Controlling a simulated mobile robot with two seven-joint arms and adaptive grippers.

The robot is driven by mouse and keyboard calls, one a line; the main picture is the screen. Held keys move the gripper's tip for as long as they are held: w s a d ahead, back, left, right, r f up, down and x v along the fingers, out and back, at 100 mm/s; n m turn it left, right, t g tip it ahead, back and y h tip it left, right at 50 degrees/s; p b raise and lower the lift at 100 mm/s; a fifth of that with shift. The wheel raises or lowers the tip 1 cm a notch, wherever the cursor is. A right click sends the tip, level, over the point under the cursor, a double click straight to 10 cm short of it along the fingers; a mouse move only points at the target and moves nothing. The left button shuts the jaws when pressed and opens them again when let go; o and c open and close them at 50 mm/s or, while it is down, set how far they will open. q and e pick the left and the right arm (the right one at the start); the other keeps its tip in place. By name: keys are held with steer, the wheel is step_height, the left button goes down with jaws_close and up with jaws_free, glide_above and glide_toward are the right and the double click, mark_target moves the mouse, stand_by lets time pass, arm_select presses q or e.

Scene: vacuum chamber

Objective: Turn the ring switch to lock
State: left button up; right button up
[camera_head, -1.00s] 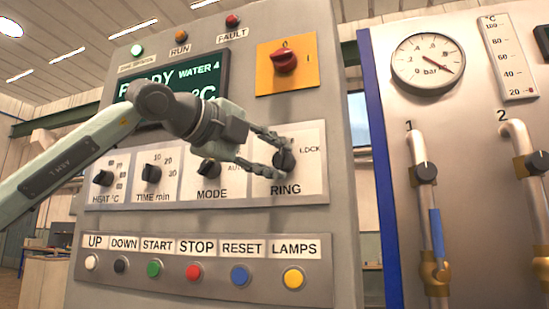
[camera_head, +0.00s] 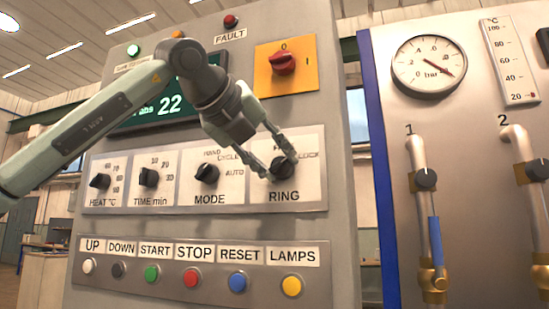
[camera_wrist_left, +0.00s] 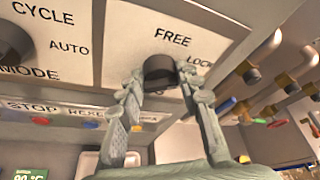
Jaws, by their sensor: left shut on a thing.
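The ring switch (camera_head: 284,168) is a black round knob on a white plate marked RING. The LOCK mark stands to its upper right in the head view. My left gripper (camera_head: 282,168) reaches it from the upper left and is shut on the knob, one finger on either side. In the left wrist view the knob (camera_wrist_left: 160,72) sits between the two fingertips (camera_wrist_left: 160,82), with FREE printed above it and LOCK to its right. The fingers partly hide the knob, so I cannot tell exactly where its pointer stands. My right gripper is not in view.
The MODE knob (camera_head: 207,174) is close to the left of my fingers. A row of push buttons, with the yellow LAMPS button (camera_head: 291,286), lies below. The red switch (camera_head: 283,63) on a yellow plate is above. Pipes with valves (camera_head: 426,178) stand to the right.

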arm_select(q)
steer(key=shift+m, duration=0.3)
steer(key=o, duration=1.2)
steer(key=shift+c, duration=0.2)
steer(key=v, duration=1.2)
